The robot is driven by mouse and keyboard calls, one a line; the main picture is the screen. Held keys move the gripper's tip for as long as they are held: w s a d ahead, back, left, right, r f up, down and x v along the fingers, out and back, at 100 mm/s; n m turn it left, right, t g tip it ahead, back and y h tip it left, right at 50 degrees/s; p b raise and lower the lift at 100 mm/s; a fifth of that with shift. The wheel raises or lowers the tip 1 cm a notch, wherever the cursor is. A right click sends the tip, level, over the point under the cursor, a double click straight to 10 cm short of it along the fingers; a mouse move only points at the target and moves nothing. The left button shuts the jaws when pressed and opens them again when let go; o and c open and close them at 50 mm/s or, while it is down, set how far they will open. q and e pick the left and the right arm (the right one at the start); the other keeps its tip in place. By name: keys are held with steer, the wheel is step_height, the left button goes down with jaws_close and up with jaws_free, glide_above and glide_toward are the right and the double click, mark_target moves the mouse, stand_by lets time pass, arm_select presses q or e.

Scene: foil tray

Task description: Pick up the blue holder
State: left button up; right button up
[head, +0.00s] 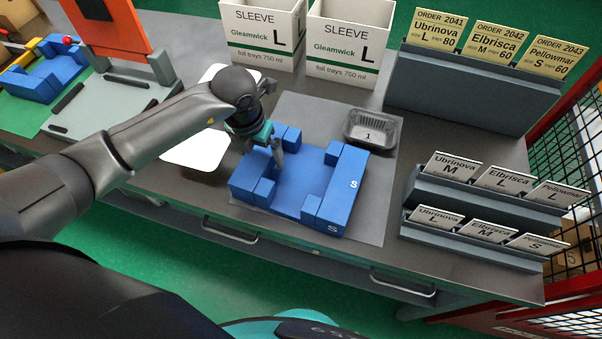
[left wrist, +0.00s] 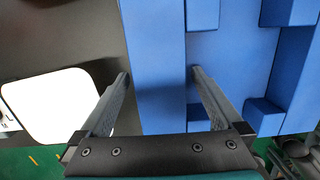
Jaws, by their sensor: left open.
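The blue holder (head: 312,178) lies on a dark grey mat on the table, an open block frame with raised corner pieces and an "S" on its right side. My left gripper (head: 275,158) is open at the holder's far left part. In the left wrist view, the gripper's fingers (left wrist: 161,76) stand on either side of a long blue wall of the holder (left wrist: 155,40), with a gap showing between wall and right finger. Whether either finger touches it, I cannot tell. The forearm and gripper hide a little of the holder's back left. My right gripper is not in view.
Two sleeve boxes (head: 262,35) are at the back. A white pad (head: 196,150) lies left of the holder. Card racks (head: 480,200) stand right.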

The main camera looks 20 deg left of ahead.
arm_select(q)
jaws_close()
stand_by(0.8)
steer(key=shift+w+r, duration=0.1)
